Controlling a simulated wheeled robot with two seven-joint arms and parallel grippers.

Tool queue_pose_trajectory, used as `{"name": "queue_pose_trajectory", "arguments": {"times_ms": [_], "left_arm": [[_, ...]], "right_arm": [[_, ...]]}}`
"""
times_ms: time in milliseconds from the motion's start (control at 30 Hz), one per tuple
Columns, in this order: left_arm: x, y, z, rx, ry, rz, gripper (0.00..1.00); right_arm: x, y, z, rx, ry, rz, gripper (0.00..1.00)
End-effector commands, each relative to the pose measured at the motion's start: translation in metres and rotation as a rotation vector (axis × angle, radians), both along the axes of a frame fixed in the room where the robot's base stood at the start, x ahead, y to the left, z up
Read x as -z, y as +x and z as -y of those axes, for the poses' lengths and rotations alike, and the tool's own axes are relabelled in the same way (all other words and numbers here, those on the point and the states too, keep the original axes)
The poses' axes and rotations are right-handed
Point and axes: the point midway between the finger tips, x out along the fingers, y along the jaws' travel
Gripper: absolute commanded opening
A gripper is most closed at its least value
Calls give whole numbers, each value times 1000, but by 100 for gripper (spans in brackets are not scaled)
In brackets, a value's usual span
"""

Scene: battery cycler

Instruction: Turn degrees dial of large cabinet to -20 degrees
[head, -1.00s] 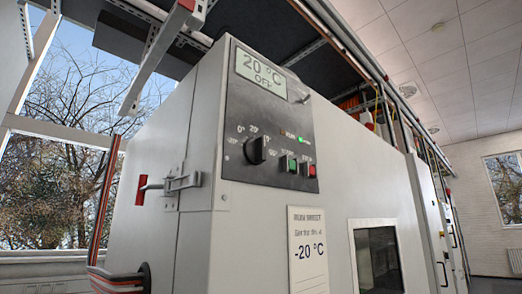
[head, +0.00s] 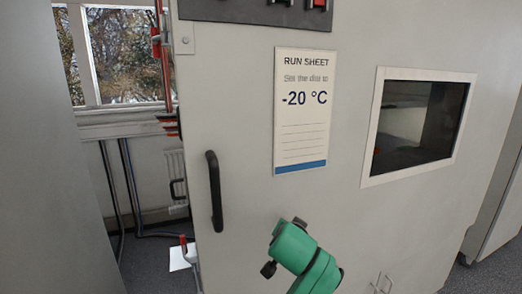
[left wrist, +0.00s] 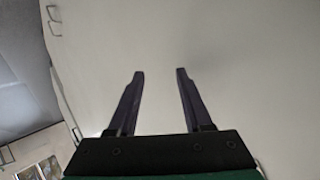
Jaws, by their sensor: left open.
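The large cabinet (head: 240,120) fills most of the head view. Only the lower strip of its dark control panel (head: 250,10) shows at the top edge, with the bottoms of the buttons. The degrees dial is out of the frame. A run sheet (head: 304,150) on the cabinet front reads "Set the dial to -20 °C". A green arm part (head: 293,248) of mine rises from the bottom, in front of the cabinet. In the left wrist view, my left gripper (left wrist: 160,76) is open and empty, facing a plain pale surface. My right gripper cannot be made out.
A black handle (head: 214,190) stands out from the cabinet's left side. A dark window (head: 418,124) with a pale frame is to the right of the sheet. Left of the cabinet is a gap with pipes and a room window (head: 124,52).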

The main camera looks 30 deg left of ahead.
Motion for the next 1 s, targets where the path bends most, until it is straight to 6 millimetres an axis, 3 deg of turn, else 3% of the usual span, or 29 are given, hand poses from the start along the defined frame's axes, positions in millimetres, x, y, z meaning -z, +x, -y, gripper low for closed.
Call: {"name": "queue_pose_trajectory", "arguments": {"times_ms": [33, 167, 267, 300, 367, 400, 500, 600, 667, 833, 1000], "left_arm": [[-46, -1, -1, -30, 5, 76, 50], [-154, -7, -4, -120, 46, 270, 50], [-245, -20, 0, -197, 96, 441, 50], [-289, -32, 2, -236, 118, 526, 50], [-355, -62, 7, -302, 150, 661, 50], [-394, -86, 10, -348, 168, 745, 50], [-464, -144, 19, -447, 197, 913, 50], [-497, -183, 24, -507, 211, 1008, 50], [-505, -191, 24, -522, 213, 1029, 50], [-518, -181, 7, -528, 214, 1029, 50], [-538, -157, -27, -527, 216, 1027, 50]], "right_arm": [[-2, -4, -4, 0, 5, -6, 50], [-2, -7, -8, -2, 11, -12, 50], [-1, -8, -8, -2, 11, -12, 50], [-2, -8, -8, -2, 11, -12, 50], [-2, -8, -8, -3, 11, -12, 50], [-1, -7, -8, -3, 11, -12, 50], [-1, -6, -7, -3, 9, -9, 50], [-2, -5, -5, -2, 6, -8, 50], [-3, -5, -3, -1, 4, -8, 50], [-19, -5, 1, 0, -1, -8, 50], [-46, -4, 1, 0, -1, -7, 50]]}}
